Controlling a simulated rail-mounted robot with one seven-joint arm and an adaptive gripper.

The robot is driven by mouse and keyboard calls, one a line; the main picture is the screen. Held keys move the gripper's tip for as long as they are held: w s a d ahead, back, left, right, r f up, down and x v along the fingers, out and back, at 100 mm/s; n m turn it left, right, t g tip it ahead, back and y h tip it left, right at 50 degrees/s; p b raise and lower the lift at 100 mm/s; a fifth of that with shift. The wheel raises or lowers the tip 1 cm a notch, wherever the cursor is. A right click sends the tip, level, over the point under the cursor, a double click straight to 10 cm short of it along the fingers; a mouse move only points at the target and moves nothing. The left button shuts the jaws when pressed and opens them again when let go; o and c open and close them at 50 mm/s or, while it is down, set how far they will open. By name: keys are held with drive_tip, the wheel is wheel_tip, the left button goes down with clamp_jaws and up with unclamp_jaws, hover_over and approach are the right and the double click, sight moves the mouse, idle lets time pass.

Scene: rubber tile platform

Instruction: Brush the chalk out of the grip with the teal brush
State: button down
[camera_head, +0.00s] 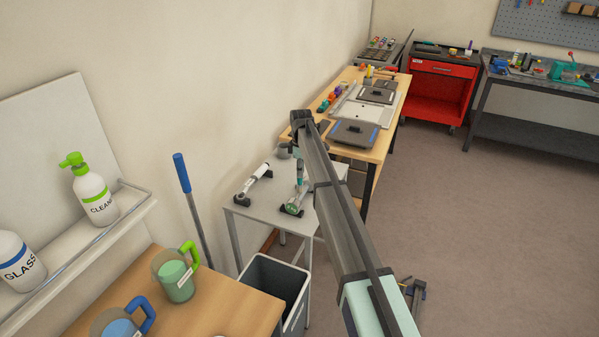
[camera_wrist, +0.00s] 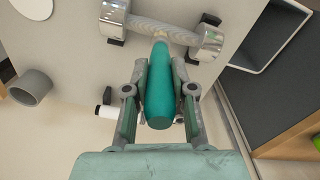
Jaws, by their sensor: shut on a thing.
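My gripper (camera_wrist: 160,75) is shut on the teal brush (camera_wrist: 160,98), with a finger on each side of its handle. The brush points away from me, and its pale tip meets the middle of the grip (camera_wrist: 183,34), a grey textured bar with shiny metal ends. I cannot tell whether the tip presses on the bar or hovers just over it. Chalk is too fine to make out on the bar. In the head view the teal brush (camera_head: 300,172) stands over the grip (camera_head: 293,207) at the white table's right side.
The white table (camera_head: 261,216) also holds a white bar with black ends (camera_head: 253,184) and a grey cup (camera_wrist: 31,88). A dark bin (camera_head: 275,284) stands below its front edge. A wooden bench (camera_head: 390,117) with flat cases is behind. Floor is open to the right.

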drive_tip(key=shift+w+d, duration=0.15)
drive_tip(key=shift+w, duration=0.3)
drive_tip(key=shift+w, duration=0.1)
drive_tip(key=shift+w+d, duration=0.2)
drive_tip(key=shift+w, duration=0.3)
drive_tip(key=shift+w+d, duration=0.2)
drive_tip(key=shift+w, duration=0.25)
drive_tip(key=shift+r, duration=0.1)
wheel_tip(320, 180, up, 7)
drive_tip(key=p, duration=0.2)
drive_tip(key=shift+p, duration=0.3)
